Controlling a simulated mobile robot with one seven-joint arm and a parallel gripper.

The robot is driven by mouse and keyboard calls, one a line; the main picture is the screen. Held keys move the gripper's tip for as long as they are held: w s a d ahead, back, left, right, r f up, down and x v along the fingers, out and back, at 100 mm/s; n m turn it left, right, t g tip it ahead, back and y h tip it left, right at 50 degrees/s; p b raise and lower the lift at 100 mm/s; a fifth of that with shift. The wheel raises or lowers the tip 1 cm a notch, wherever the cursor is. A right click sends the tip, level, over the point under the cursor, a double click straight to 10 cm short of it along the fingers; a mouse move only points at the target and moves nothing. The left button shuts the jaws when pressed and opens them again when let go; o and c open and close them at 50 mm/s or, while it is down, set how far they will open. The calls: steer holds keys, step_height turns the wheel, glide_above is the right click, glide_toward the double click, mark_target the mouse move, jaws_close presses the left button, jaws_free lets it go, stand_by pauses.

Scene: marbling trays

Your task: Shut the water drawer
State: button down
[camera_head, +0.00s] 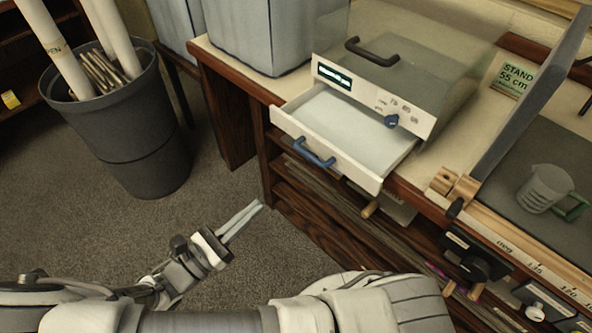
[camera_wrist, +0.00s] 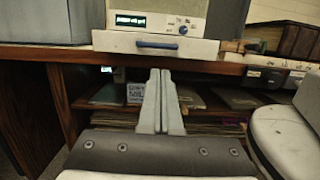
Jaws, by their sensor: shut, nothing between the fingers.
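The water drawer (camera_head: 340,138) is a white, shallow tray with a blue handle (camera_head: 314,152) on its front. It stands pulled out from under the grey device (camera_head: 398,75) with a display, a blue knob and a dark top handle. In the wrist view the drawer front (camera_wrist: 155,44) and its blue handle show above my fingers. My gripper (camera_head: 255,210) is shut and empty, with its fingers together. It is in front of the desk, lower than the drawer and apart from it. It also shows in the wrist view (camera_wrist: 161,75), pointing toward the shelves under the desk.
A grey bin (camera_head: 125,140) with paper rolls stands on the carpet at left. A grey box (camera_head: 265,35) is on the desk left of the device. A measuring jug (camera_head: 542,190) stands in a tray at right. Open shelves lie under the drawer. The floor before the desk is clear.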

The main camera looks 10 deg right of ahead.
mark_target(343, 135)
steer(key=b+x, duration=0.2)
steer(key=x, duration=1.2)
steer(key=shift+b, duration=0.3)
steer(key=f+p+x, duration=0.1)
steer(key=p+x, duration=0.1)
steer(key=x, duration=0.3)
steer(key=p+x, duration=0.2)
steer(key=x, duration=0.4)
steer(key=f+p+x, duration=0.1)
steer(key=p+x, duration=0.1)
steer(key=x, duration=0.3)
steer(key=shift+w+d+f, duration=0.3)
steer(key=shift+w+d, duration=0.05)
steer(key=shift+w, duration=0.2)
steer(key=shift+a, duration=0.1)
steer(key=shift+s+a+f, duration=0.25)
steer(key=shift+s+a, duration=0.1)
steer(key=shift+a, duration=0.1)
steer(key=p+v, duration=0.1)
steer(key=v, duration=1.2)
steer(key=shift+s, duration=0.1)
steer(key=shift+r, duration=0.1)
